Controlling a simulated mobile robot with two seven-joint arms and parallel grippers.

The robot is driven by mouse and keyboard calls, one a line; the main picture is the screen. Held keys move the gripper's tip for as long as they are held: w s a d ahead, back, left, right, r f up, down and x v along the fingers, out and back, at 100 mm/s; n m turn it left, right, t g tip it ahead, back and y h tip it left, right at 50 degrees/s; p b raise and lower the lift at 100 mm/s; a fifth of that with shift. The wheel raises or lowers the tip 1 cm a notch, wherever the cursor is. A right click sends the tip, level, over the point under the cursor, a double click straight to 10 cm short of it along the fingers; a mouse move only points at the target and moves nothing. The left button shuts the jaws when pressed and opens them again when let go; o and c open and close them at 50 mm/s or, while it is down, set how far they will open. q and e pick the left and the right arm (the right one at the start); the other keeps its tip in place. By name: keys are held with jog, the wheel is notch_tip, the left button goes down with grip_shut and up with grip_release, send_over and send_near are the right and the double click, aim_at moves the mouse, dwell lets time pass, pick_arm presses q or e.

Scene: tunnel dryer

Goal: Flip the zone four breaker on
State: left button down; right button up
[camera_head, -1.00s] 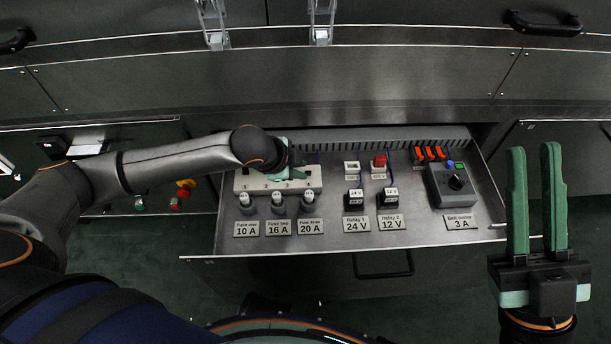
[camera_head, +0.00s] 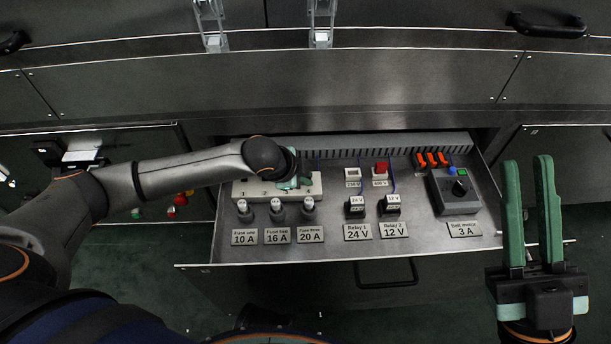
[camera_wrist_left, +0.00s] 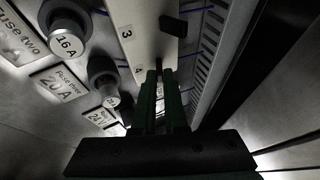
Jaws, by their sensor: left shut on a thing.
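The breaker strip (camera_head: 250,188) is a pale block with numbered positions at the back left of the open drawer. In the left wrist view its pale face (camera_wrist_left: 135,12) shows the numbers 3 and 4, with a black toggle (camera_wrist_left: 173,25) standing out across from the 3. My left gripper (camera_head: 304,183) is at the strip's right end; in the wrist view its green fingers (camera_wrist_left: 160,72) are close together beside the 4. It is shut on the zone four breaker's toggle, which the fingers hide. My right gripper (camera_head: 527,160) is open and empty, right of the drawer.
The drawer (camera_head: 330,252) also holds labelled fuses (camera_head: 276,211), two relays (camera_head: 391,205), a red button (camera_head: 381,169), orange levers (camera_head: 431,158) and a knob box (camera_head: 455,190). My left arm spans the drawer's left edge.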

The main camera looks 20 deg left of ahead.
dwell(0.3)
pick_arm(q)
jog(key=shift+r+p, duration=0.15)
jog(key=shift+p, duration=0.35)
jog(key=g+p, duration=0.1)
jog(key=p, duration=0.1)
jog(key=w+g+p, duration=0.1)
jog(key=p, duration=0.1)
jog(key=shift+a+r+n+h, duration=0.15)
jog(key=shift+a+n+h, duration=0.15)
jog(key=shift+w+p, duration=0.1)
jog(key=shift+p, duration=0.25)
jog(key=shift+w+a+g, duration=0.1)
jog(key=shift+w+g, duration=0.05)
jog(key=shift+g, duration=0.35)
jog(key=shift+w+a+f+g+h+b, duration=0.1)
jog(key=shift+w+f+g+h+b, duration=0.2)
jog(key=shift+g+h+b, duration=0.15)
jog(key=shift+w+n+g, duration=0.1)
jog(key=shift+n+g, duration=0.2)
jog(key=shift+g, duration=0.15)
jog(key=shift+r, duration=0.1)
jog(key=shift+h, duration=0.25)
